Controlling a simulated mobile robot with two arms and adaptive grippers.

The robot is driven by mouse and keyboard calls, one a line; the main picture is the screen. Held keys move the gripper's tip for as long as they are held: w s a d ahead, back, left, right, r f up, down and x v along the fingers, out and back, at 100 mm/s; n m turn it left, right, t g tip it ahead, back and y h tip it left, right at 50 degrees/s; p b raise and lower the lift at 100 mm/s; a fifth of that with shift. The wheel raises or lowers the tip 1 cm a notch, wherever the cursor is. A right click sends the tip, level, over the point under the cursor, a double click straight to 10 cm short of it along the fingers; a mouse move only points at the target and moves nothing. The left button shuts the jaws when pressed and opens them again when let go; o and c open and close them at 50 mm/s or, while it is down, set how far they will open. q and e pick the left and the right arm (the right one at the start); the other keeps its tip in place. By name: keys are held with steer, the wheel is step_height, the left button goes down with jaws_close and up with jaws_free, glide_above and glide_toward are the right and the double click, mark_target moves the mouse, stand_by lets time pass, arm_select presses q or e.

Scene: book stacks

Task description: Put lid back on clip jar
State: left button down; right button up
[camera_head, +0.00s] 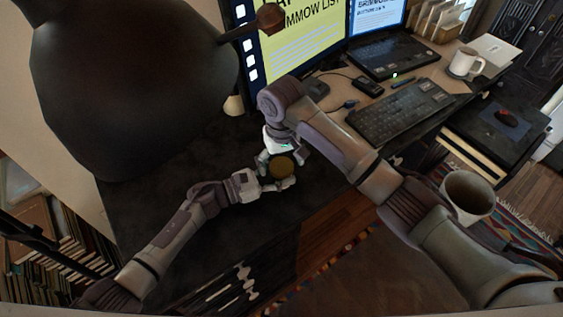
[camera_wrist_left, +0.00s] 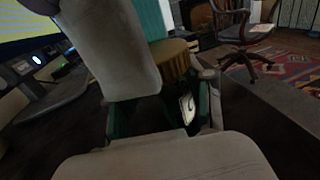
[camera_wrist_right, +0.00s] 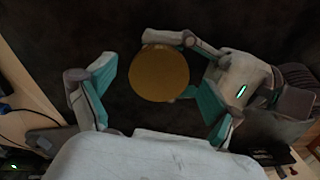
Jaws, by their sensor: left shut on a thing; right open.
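The round golden-brown lid (camera_head: 282,167) shows from above, over the clip jar held by my left gripper (camera_head: 276,181), above the dark desk. In the left wrist view, the lid (camera_wrist_left: 170,50) has a ribbed rim. Below it, between my left fingers, is a dark body with a white mark, apparently the jar (camera_wrist_left: 187,103). The jar is mostly hidden, and I cannot tell whether the lid is seated. My right gripper (camera_head: 277,152) is open, just above. In the right wrist view, the lid (camera_wrist_right: 160,73) lies between its spread fingers, apparently touching neither.
A large dark lamp shade (camera_head: 135,80) hangs over the left of the desk (camera_head: 130,205). A monitor (camera_head: 300,40), laptop (camera_head: 390,58), keyboard (camera_head: 400,112) and white mug (camera_head: 466,62) stand at the right. The desk around the grippers is mostly clear.

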step_height(320, 180, up, 12)
stand_by(0.5)
arm_select(q)
steer(key=shift+c, duration=1.7)
jaws_free()
steer(key=v, duration=1.2)
